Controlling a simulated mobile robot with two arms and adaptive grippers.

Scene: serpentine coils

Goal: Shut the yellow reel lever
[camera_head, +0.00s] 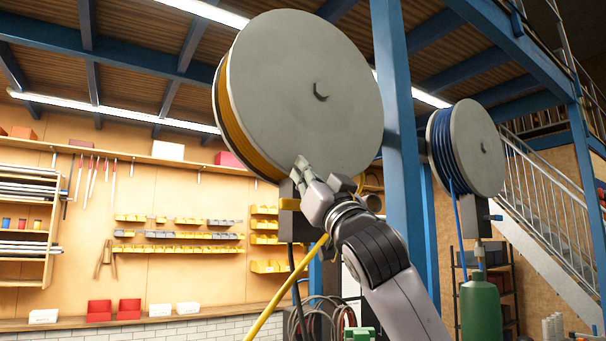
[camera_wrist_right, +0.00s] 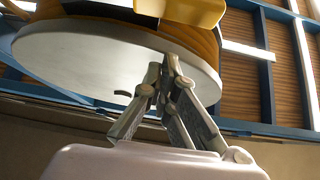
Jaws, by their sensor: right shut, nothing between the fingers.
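The yellow reel (camera_head: 247,122) has a large grey disc (camera_head: 315,85) and yellow hose wound behind it. Its yellow lever (camera_head: 289,204) sticks out from the dark block below the reel, just left of my right gripper (camera_head: 300,167). In the right wrist view a yellow piece that looks like the lever (camera_wrist_right: 196,12) shows at the top edge, beyond the fingertips. My right gripper (camera_wrist_right: 170,62) is shut and empty, its tips over the lower edge of the disc. I cannot tell whether they touch it. My left gripper is out of view.
A blue post (camera_head: 395,130) stands behind and right of the reel. A second reel with blue hose (camera_head: 441,150) and a blue lever (camera_head: 493,217) is farther right, with a green bottle (camera_head: 481,308) below. Yellow hose (camera_head: 288,290) hangs beside my right arm.

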